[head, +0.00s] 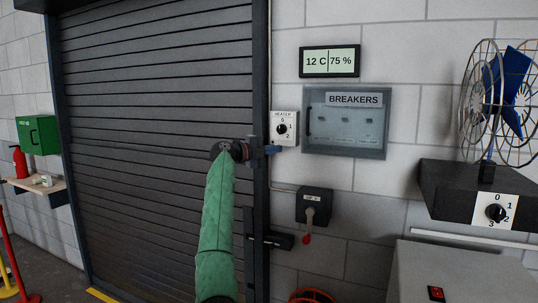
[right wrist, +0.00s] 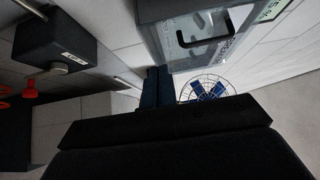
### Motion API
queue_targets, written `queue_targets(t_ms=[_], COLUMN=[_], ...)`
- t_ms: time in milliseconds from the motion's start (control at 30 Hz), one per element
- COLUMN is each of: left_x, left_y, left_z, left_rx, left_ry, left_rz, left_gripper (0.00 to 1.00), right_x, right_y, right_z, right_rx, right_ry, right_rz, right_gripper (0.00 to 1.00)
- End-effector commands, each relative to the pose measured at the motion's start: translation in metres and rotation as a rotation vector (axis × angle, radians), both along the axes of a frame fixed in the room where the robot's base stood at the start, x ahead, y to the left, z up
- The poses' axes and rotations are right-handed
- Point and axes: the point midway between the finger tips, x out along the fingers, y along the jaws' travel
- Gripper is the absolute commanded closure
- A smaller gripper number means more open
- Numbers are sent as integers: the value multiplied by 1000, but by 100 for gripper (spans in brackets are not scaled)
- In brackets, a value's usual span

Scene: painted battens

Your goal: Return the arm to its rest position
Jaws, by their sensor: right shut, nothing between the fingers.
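My right arm, in a green sleeve, reaches up the middle of the head view. My right gripper (head: 272,150) has blue fingers that are shut and empty. My left gripper is in neither view.
The breaker box (head: 345,151) with its clear cover is right of the gripper; a dark lever switch box (head: 314,199) is below. A caged fan (head: 512,85) on a black base stands far right. A roller shutter (head: 150,100) fills the left. A green box (head: 38,135) hangs far left.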

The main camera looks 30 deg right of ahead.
Motion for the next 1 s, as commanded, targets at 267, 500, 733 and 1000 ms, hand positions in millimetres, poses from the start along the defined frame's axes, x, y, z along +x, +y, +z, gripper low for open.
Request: queue_targets(t_ms=[267, 500, 733, 1000], left_x=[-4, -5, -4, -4], left_y=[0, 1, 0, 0], left_z=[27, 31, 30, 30], left_rx=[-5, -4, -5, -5], left_ry=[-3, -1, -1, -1], left_rz=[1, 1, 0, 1], left_gripper=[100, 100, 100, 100], right_x=[2, 2, 21, 62], right_y=[19, 21, 22, 43], right_z=[-1, 0, 16, 77], right_rx=[1, 1, -79, -355], right_ry=[-1, -8, -88, -168], right_rz=[0, -1, 108, 398], right_gripper=[100, 100, 100, 100])
